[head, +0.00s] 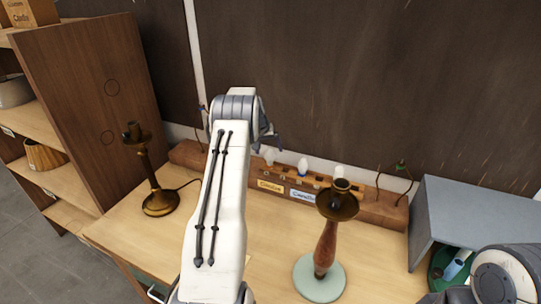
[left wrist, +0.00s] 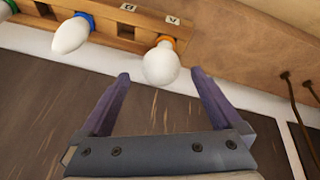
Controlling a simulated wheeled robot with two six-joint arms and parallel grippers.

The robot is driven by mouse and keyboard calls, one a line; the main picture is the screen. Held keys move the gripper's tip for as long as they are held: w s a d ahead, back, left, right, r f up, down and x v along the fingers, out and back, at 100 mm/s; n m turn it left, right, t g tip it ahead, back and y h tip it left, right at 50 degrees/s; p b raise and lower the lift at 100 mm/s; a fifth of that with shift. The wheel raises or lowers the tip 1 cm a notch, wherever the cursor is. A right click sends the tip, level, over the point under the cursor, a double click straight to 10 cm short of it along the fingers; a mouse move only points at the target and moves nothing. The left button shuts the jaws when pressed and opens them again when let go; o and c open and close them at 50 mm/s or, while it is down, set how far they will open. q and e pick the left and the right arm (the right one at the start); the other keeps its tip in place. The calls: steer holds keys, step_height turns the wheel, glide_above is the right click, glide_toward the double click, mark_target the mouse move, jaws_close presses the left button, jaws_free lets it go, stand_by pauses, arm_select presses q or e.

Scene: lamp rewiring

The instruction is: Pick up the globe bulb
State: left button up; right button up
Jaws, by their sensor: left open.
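The globe bulb (left wrist: 160,65) is round and white with an orange collar. It sits in the end slot of a wooden rack (left wrist: 125,32), and in the head view it is the leftmost bulb (head: 269,155) on the rack (head: 373,208). My left gripper (left wrist: 161,74) is open, with the globe bulb showing between its two fingertips. I see no contact with it. In the head view the left gripper (head: 240,124) is largely hidden behind its own wrist. My right gripper is not in view.
A white candle-shaped bulb (left wrist: 70,36) with a blue collar stands beside the globe bulb. A brass lamp (head: 160,200) is left on the table, and a wooden lamp (head: 325,250) stands front right. A grey box (head: 470,210) is at the right. The dark wall is close behind the rack.

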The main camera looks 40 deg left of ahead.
mark_target(269, 151)
arm_select(q)
steer(key=shift+p+x, duration=0.55)
steer(key=shift+x, duration=1)
steer(key=c, duration=1.3)
steer(key=shift+c, duration=0.7)
steer(key=shift+a+r, duration=0.1)
